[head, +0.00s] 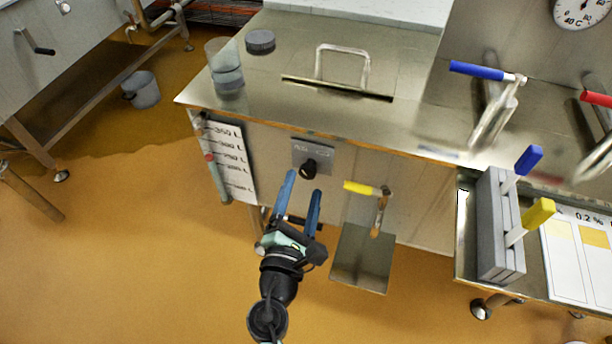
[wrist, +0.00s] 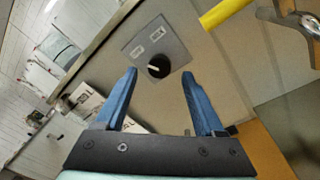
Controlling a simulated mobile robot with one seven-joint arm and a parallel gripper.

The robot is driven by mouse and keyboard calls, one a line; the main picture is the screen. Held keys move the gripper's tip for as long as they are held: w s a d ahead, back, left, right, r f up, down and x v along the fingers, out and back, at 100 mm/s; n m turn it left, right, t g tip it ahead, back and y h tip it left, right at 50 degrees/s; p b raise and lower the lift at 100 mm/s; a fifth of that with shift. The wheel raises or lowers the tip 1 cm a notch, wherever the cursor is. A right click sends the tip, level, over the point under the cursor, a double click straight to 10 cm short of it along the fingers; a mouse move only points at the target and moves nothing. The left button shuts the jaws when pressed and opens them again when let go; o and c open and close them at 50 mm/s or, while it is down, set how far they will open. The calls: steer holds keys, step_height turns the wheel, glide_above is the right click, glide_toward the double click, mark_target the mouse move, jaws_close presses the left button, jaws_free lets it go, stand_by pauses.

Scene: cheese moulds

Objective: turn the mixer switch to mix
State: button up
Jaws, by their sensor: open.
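The mixer switch is a round black knob (head: 308,168) on a grey plate (head: 313,152) on the front of the steel vat. In the wrist view the knob (wrist: 158,66) has a white pointer mark, and its plate (wrist: 155,45) carries two small labels too blurred to read surely. My gripper (head: 301,182) has two blue fingers, open and empty, just below and in front of the knob. In the wrist view my gripper (wrist: 160,80) has the knob showing between its fingertips, apart from both. I cannot tell which label the pointer marks.
A yellow-handled valve (head: 362,188) sits right of the switch, above a steel plate (head: 362,258). A litre scale (head: 228,160) is on the left. A grey block rack (head: 497,230) with blue and yellow handles stands on the right table.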

mark_target(307, 175)
steer(key=shift+x, duration=1.8)
jaws_close()
